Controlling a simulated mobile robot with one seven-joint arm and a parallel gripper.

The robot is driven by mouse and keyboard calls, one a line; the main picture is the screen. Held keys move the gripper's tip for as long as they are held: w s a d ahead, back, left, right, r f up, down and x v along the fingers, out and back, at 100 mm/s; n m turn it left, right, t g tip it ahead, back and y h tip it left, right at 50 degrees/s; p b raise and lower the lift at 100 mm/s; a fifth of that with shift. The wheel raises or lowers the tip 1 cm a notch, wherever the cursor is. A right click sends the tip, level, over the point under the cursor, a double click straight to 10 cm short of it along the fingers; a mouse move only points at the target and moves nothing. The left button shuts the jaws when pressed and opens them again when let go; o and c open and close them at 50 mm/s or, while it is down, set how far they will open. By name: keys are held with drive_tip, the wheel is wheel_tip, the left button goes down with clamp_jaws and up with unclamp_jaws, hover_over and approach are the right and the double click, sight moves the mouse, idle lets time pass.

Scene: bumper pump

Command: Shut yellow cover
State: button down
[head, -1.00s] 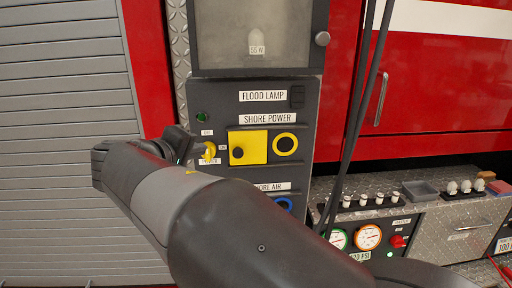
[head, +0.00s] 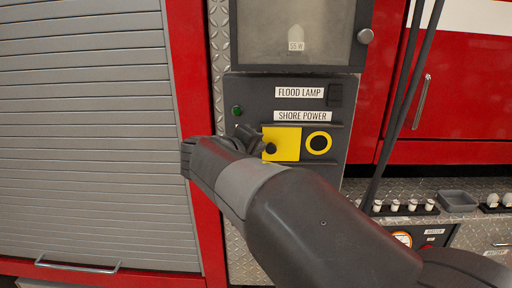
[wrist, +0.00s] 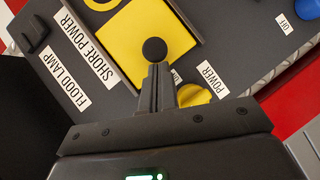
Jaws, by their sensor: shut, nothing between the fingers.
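The yellow cover (head: 287,143) is a flat square plate with a round black knob (head: 270,149) on its left part. It sits just left of the yellow-ringed black socket (head: 319,143), which is uncovered, under the SHORE POWER label. In the wrist view the cover (wrist: 128,40) fills the upper middle, with the knob (wrist: 155,49) right at my fingertips. My gripper (wrist: 157,72) is shut and empty, pointing at the knob; I cannot tell if it touches. In the head view my gripper (head: 254,142) is at the knob's left side, partly hidden by my arm.
A yellow POWER switch (wrist: 195,95) is close beside my fingers in the wrist view; my arm hides it in the head view. Black cables (head: 405,95) hang right of the panel. A grey shutter (head: 90,130) fills the left.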

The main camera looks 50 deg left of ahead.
drive_tip(key=w+d, duration=0.8)
approach(286, 142)
drive_tip(key=s+d+r, duration=0.3)
drive_tip(key=s+d, duration=0.1)
drive_tip(key=w+d+f+m+g+h, duration=0.2)
drive_tip(key=w+d, duration=0.1)
drive_tip(key=d, duration=0.8)
drive_tip(key=w+d+f+m+g+h, duration=0.1)
drive_tip(key=w+d+f+m+h, duration=0.15)
drive_tip(key=d, duration=0.75)
drive_tip(key=w+d+f+m+g+h, duration=0.1)
drive_tip(key=w+d+f+m+g, duration=0.2)
drive_tip(key=d, duration=0.8)
drive_tip(key=s+d+f+m, duration=0.3)
drive_tip(key=s+d, duration=0.1)
drive_tip(key=d, duration=0.3)
drive_tip(key=s+d+f+m+g+y, duration=0.1)
drive_tip(key=s+d+f+m, duration=0.2)
drive_tip(key=d, duration=0.4)
drive_tip(key=s+d+f+m+g+y, duration=0.1)
drive_tip(key=s+d+f+m, duration=0.2)
drive_tip(key=s+d, duration=0.2)
drive_tip(key=shift+d+f, duration=0.2)
drive_tip(key=shift+d, duration=0.95)
